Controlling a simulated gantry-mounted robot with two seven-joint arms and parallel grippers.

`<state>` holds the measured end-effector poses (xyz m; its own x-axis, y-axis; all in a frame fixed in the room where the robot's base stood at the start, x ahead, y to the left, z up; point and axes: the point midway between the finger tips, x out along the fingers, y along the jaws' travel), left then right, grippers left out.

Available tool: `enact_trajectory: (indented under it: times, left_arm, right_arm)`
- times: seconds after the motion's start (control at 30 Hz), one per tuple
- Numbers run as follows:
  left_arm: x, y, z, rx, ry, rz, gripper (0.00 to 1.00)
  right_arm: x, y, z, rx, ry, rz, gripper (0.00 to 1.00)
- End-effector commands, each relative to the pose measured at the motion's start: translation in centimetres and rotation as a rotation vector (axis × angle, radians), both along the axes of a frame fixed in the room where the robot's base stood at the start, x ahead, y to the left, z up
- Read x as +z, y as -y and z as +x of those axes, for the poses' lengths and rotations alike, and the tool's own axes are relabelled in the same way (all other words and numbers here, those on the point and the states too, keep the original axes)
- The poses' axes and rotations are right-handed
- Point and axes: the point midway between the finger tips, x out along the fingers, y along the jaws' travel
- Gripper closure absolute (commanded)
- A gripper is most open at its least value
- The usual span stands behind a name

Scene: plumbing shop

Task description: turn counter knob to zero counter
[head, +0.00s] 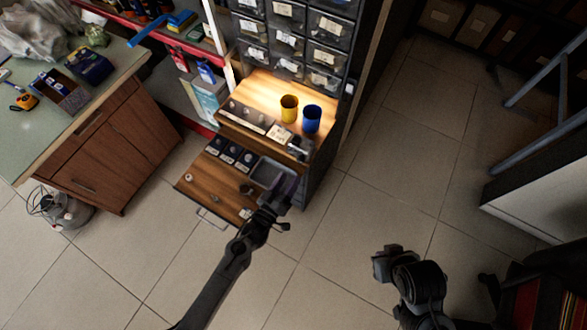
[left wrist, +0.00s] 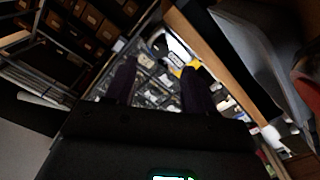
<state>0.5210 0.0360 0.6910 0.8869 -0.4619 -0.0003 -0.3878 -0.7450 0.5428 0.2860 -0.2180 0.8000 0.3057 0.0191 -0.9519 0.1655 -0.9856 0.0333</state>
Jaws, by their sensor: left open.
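A small dark device (head: 299,148), possibly the counter, stands at the front right corner of the lit wooden worktop (head: 262,92). Its knob and digits are too small to make out. My left gripper (head: 284,190) is in front of the worktop, below the device in the picture and apart from it. In the left wrist view its two dark fingers (left wrist: 158,78) are spread with nothing between them. My right gripper (head: 385,264) is low at the right over the floor, far from the worktop, and its jaws cannot be made out.
A yellow cup (head: 289,108) and a blue cup (head: 312,118) stand on the worktop. A pulled-out drawer (head: 205,186) with small parts and a grey tray (head: 268,172) lie beside my left gripper. A drawer cabinet (head: 290,42) rises behind.

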Motion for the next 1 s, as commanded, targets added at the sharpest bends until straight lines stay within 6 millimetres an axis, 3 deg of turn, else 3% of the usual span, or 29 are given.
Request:
enact_trajectory:
  times: [0.1, 0.3, 0.87, 1.0]
  left_arm:
    - [0.1, -0.9, -1.7, 0.0, -0.001, 0.002, 0.46]
    - [0.0, -1.8, -3.3, 0.002, -0.001, 0.001, 0.46]
    - [-0.1, -2.0, -3.8, 0.001, 0.0, 0.0, 0.46]
    - [-1.0, -2.0, -5.0, 0.001, -0.024, 0.001, 0.46]
  right_arm:
    - [0.7, -0.1, 0.0, -0.002, 0.0, 0.003, 1.0]
    - [1.0, -0.1, 0.0, -0.003, 0.0, 0.004, 1.0]
    - [1.0, 0.1, 0.0, 0.001, 0.0, -0.002, 1.0]
    - [1.0, 0.1, 0.0, 0.004, 0.0, -0.005, 1.0]
